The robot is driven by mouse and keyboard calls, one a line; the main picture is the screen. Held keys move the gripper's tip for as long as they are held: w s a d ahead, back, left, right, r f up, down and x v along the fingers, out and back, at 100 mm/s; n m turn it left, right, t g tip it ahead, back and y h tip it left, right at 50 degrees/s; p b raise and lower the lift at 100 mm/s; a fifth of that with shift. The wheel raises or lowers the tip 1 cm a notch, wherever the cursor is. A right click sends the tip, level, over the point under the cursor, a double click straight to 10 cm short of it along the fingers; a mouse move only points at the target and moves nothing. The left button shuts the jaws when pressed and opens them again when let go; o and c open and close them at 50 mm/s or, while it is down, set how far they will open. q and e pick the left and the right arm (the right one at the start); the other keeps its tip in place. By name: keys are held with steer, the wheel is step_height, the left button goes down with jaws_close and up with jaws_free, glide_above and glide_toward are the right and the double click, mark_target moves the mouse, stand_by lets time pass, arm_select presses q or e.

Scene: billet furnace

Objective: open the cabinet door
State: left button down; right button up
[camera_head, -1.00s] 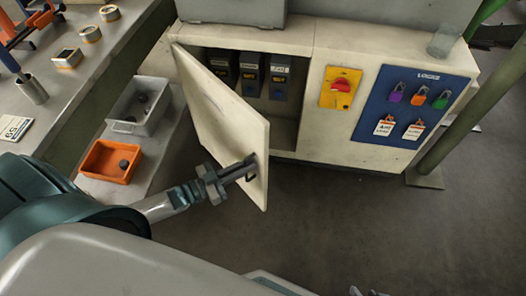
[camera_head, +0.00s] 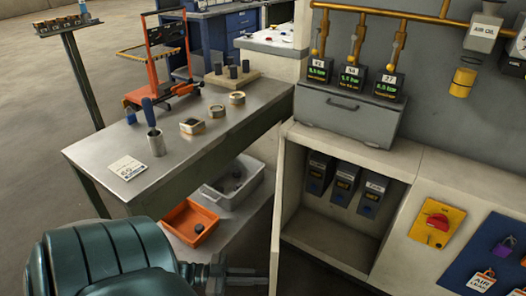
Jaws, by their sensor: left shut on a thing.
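The cabinet (camera_head: 312,133) stands at right with its pale door (camera_head: 276,225) open. The door is hinged on the left side and shows nearly edge-on, standing out toward me. Inside, several dark grey units (camera_head: 345,183) with labels are visible. My left gripper (camera_head: 250,276) reaches in from the bottom left to the door's left face, near its lower end. It is shut on the door handle, which is mostly hidden at the fingers. My right gripper is out of view.
A metal workbench (camera_head: 95,150) lies left of the door. Under it, an orange bin (camera_head: 190,222) and a grey bin (camera_head: 236,184) sit near the door. A yellow panel with a red switch (camera_head: 437,221) and a blue lock board (camera_head: 490,258) are on the right.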

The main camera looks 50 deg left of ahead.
mark_target(256, 270)
arm_select(q)
steer(key=c, duration=2.1)
jaws_free()
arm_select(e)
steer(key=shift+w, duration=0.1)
arm_select(q)
steer(key=shift+r, duration=0.15)
